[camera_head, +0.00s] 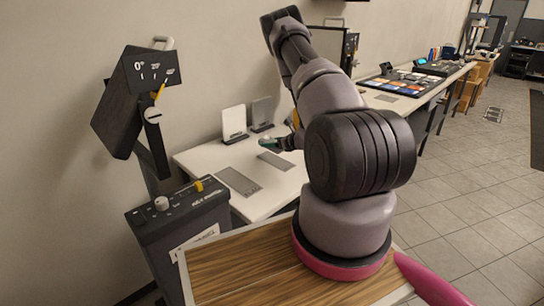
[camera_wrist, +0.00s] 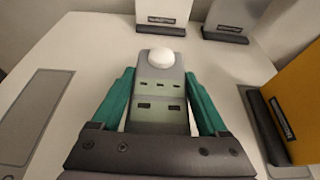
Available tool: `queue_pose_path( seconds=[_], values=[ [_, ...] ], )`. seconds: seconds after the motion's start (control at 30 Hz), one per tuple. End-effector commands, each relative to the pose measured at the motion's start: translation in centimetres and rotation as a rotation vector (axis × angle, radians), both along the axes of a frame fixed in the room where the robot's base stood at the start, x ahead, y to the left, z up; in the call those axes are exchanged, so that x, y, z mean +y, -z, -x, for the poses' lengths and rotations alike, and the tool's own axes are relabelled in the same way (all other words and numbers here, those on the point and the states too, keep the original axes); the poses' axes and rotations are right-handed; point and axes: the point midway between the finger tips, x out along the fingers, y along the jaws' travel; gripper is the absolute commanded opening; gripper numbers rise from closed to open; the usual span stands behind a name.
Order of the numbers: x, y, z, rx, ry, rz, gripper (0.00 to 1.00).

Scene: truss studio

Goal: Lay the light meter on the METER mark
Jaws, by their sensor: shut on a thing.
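The light meter (camera_wrist: 160,85) is a grey-green slab with a white dome at its far end and small dark slots on its face. My gripper (camera_wrist: 160,78) has teal fingers shut on both its sides. In the head view, my gripper (camera_head: 284,143) is over the white table, and the meter (camera_head: 267,142) shows only as a small pale and dark shape. Two grey rectangular marks lie on the table, one at left (camera_head: 238,181) and one nearer my gripper (camera_head: 276,161). I cannot read which is METER. Whether the meter touches the table is unclear.
A white card (camera_head: 233,121) and a grey card (camera_head: 262,112) stand at the back of the white table (camera_head: 205,155). A yellow card (camera_wrist: 296,95) stands close at right in the wrist view. A black control cabinet (camera_head: 185,235) stands at front left.

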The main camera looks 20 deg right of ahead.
Motion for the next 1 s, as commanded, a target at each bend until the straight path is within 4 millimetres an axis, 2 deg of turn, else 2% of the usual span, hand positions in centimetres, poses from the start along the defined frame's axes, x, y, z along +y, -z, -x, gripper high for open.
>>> queue_pose_path(
  seconds=[0.27, 0.43, 0.87, 0.9, 0.97, 1.0],
  values=[
    [0.0, 2.7, 0.0, 0.001, 0.000, 0.000, 0.02],
    [0.1, 5.2, 0.0, 0.000, 0.000, 0.000, 0.02],
    [0.0, 5.9, 0.0, -0.001, 0.001, 0.000, 0.02],
    [0.0, 6.0, 0.0, -0.001, 0.001, 0.000, 0.81],
    [0.0, 5.9, 0.0, 0.000, 0.001, 0.001, 1.00],
    [0.0, 5.9, 0.0, 0.000, 0.001, 0.001, 1.00]
  ],
)
